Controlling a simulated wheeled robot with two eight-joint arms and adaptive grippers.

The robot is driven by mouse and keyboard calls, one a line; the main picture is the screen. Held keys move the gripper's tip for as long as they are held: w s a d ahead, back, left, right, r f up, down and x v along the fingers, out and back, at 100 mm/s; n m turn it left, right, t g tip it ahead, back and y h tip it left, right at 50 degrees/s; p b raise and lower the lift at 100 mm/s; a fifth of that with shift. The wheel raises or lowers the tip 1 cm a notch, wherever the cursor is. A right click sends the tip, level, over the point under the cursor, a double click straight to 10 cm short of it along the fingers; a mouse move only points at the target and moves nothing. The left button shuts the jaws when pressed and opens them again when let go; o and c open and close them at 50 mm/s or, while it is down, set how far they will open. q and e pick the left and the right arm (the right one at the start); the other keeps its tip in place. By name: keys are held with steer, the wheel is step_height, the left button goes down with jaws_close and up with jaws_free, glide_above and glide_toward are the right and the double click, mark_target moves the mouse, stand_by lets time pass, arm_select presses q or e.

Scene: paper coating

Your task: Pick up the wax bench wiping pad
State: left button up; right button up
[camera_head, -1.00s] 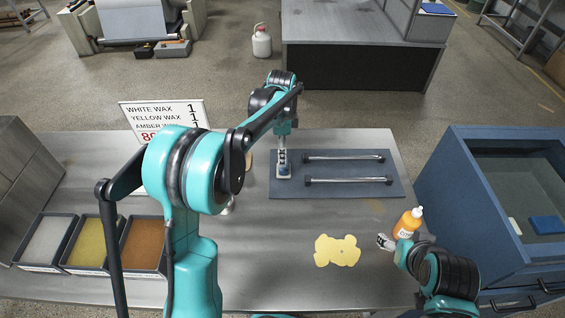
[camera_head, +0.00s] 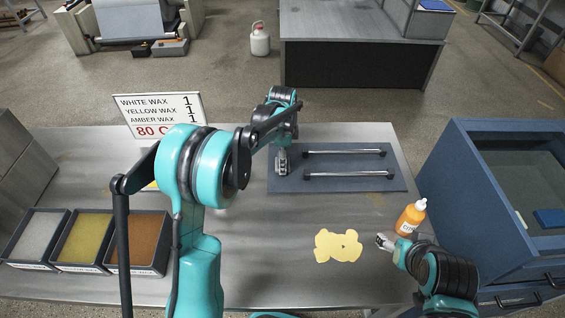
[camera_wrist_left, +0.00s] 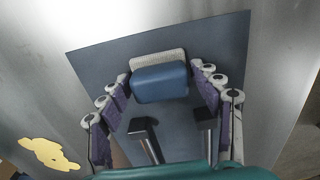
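The wiping pad, a blue block (camera_wrist_left: 160,82) on a pale textured base, shows in the left wrist view over the blue-grey mat (camera_wrist_left: 92,52). My left gripper (camera_wrist_left: 161,76) has a finger on each side of it, with the tips very near or touching its sides. I cannot tell whether they press on it. In the head view my left gripper (camera_head: 282,167) is low at the mat's left side and mostly hides the pad. My right gripper (camera_head: 383,242) is beside the orange bottle, apart from the pad; its opening is unclear.
Two metal bars (camera_head: 345,153) lie on the mat right of my left gripper. A yellow patch (camera_head: 338,246) and an orange bottle (camera_head: 411,218) are at the front right. Wax trays (camera_head: 136,242) and a sign (camera_head: 160,113) are left. A blue cabinet (camera_head: 455,200) stands right.

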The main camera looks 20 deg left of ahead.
arm_select(q)
steer(key=c, duration=0.6)
steer(key=shift+o, duration=0.2)
steer(key=shift+r+p, duration=0.3)
steer(key=shift+r, duration=0.25)
steer(key=r+p, duration=0.1)
steer(key=r, duration=0.1)
steer(key=d+r+p, duration=0.1)
steer(key=r, duration=0.1)
steer(key=shift+s, duration=0.1)
steer(key=s+d+r+p, duration=0.3)
steer(key=d+r, duration=0.3)
steer(key=d, duration=0.4)
steer(key=shift+d, duration=0.1)
